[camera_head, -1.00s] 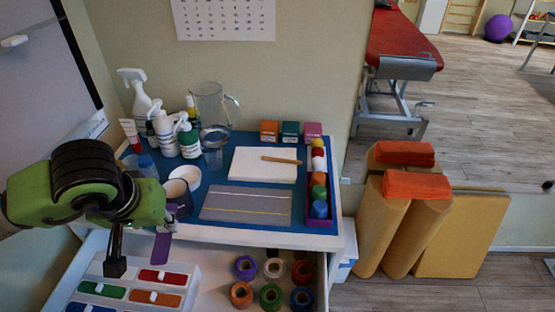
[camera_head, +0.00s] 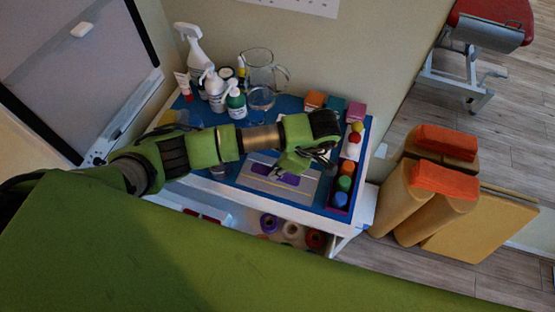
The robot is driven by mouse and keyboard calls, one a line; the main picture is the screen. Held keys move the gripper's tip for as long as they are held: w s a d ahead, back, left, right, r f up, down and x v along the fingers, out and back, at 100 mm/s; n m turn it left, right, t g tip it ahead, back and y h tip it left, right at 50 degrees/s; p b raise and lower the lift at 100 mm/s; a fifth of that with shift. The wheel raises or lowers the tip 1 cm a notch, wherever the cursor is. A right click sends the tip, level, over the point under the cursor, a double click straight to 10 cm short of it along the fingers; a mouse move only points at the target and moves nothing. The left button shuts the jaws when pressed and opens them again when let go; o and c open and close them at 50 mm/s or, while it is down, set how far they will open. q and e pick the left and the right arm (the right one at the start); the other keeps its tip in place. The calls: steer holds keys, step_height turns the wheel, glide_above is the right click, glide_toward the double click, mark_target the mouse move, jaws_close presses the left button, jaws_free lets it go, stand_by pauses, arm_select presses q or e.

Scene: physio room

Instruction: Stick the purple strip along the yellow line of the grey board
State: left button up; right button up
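The grey board (camera_head: 255,187) lies on the blue table top, partly covered by my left arm. A yellow line runs along it. The purple strip (camera_head: 290,179) shows at the board, partly hidden behind my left gripper; a second purple patch shows to its left. I cannot tell whether the strip touches the board or how it lies against the line. My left gripper (camera_head: 300,166) is over the board at the strip. Its fingers are small and dark, so I cannot tell whether they are closed on it. My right gripper is out of view.
Spray and pump bottles (camera_head: 214,88) and a clear jug (camera_head: 260,80) stand behind my arm. The open drawer (camera_head: 240,224) holds tape rolls (camera_head: 291,230). A large green part of mine covers the foreground.

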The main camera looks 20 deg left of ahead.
arm_select(q)
steer(key=shift+f+b, duration=0.4)
steer(key=shift+f, duration=0.15)
step_height(320, 180, down, 4)
steer(key=b, duration=0.3)
steer(key=shift+f, duration=0.15)
steer(key=shift+f+b, duration=0.55)
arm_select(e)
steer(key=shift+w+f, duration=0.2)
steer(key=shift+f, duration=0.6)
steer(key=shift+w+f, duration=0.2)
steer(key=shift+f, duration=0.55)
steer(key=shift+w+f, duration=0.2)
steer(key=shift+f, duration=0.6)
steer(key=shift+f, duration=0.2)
arm_select(q)
steer(key=shift+f+b, duration=0.15)
steer(key=shift+b, duration=0.25)
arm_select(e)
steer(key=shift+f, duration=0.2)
arm_select(q)
steer(key=o, duration=0.9)
